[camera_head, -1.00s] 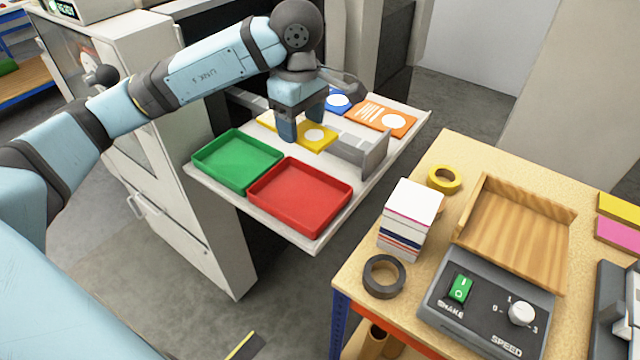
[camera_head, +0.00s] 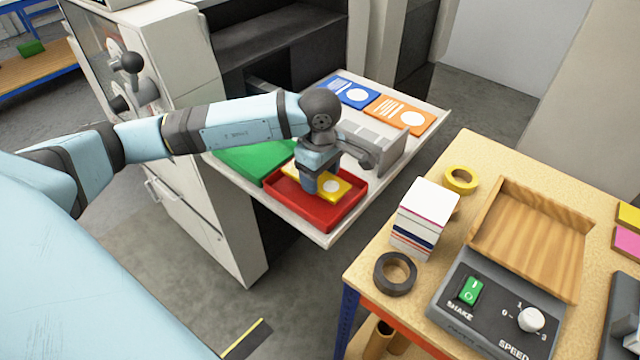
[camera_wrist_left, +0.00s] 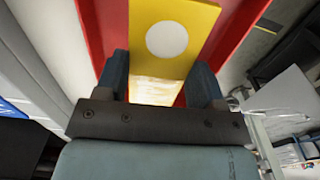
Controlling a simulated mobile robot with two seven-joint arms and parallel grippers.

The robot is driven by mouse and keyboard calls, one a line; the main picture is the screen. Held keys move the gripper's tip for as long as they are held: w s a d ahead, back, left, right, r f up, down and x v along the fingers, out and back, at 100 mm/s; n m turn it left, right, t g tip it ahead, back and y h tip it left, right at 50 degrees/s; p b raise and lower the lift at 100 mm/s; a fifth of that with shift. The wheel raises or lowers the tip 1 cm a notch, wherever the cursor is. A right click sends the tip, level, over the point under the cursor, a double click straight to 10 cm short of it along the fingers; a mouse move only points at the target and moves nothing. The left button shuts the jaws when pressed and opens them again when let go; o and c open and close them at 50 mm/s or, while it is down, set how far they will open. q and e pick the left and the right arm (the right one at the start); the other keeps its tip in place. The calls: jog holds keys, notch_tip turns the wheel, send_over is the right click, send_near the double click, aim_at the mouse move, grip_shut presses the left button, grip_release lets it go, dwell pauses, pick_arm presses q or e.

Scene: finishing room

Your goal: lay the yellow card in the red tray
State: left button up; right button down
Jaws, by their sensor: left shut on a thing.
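The yellow card (camera_head: 338,187) with a white circle is in the red tray's area, seen within the rim of the red tray (camera_head: 318,218). My left gripper (camera_head: 318,190) is over the tray and shut on the card. In the left wrist view the yellow card (camera_wrist_left: 172,45) lies between the two fingers (camera_wrist_left: 165,88), with red tray walls (camera_wrist_left: 103,30) on both sides. I cannot tell whether the card touches the tray floor. My right gripper is not in view.
The green tray (camera_head: 250,157) adjoins the red tray on the left, partly hidden by my arm. A blue card (camera_head: 346,91) and an orange card (camera_head: 400,114) lie farther back on the shelf. A grey upright bracket (camera_head: 390,155) stands right of my gripper. A wooden bench (camera_head: 480,165) is at right.

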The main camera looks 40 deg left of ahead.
aim_at(320, 180)
pick_arm(q)
notch_tip(320, 180, down, 4)
jog(key=shift+r, duration=0.2)
jog(key=shift+f, duration=0.2)
jog(key=o, duration=0.9)
jog(key=shift+r, duration=0.1)
